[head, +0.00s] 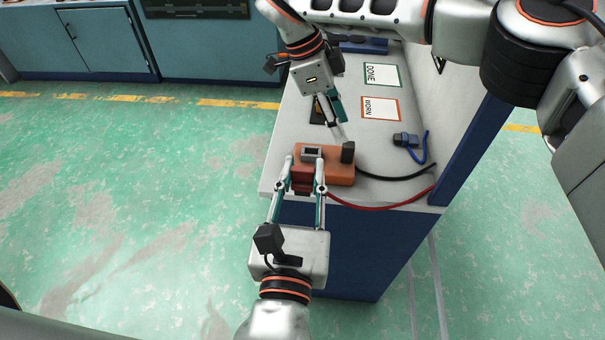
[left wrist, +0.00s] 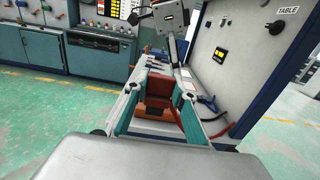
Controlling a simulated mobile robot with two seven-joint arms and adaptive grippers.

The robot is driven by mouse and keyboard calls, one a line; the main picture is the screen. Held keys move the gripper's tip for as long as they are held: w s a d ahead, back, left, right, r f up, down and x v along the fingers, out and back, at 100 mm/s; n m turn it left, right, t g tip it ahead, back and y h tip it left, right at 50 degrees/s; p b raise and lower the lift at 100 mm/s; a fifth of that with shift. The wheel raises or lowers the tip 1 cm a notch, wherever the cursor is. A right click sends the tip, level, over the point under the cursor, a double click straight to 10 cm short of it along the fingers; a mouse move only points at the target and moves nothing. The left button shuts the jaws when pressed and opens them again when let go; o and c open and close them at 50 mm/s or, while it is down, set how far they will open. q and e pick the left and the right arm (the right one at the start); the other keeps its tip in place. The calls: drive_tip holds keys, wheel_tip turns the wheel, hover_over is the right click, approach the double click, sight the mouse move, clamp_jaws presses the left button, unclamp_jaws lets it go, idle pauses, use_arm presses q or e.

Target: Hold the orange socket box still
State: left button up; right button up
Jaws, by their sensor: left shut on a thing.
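The orange socket box (head: 335,172) sits near the front end of the light bench, with a grey rectangular piece (head: 312,153) and an upright dark block (head: 348,152) on top. My left gripper (head: 304,166) reaches in from the front and is shut on the box, one finger on each side. In the left wrist view the box (left wrist: 158,88) shows between the two fingers. My right gripper (head: 336,122) hangs above the bench behind the box, apart from it. Its fingers are seen nearly edge on, so their opening is unclear.
A grey connector with a blue cable (head: 406,140) lies right of the box. A black cable (head: 397,178) and a red cable (head: 385,207) run from the box to the right. The DONE card (head: 380,75) and WORN card (head: 380,107) lie farther back. A panel borders the bench's right side.

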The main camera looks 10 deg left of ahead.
sight(303, 169)
use_arm(q)
drive_tip(key=shift+r+p, duration=1.45)
drive_tip(key=shift+r, duration=0.6)
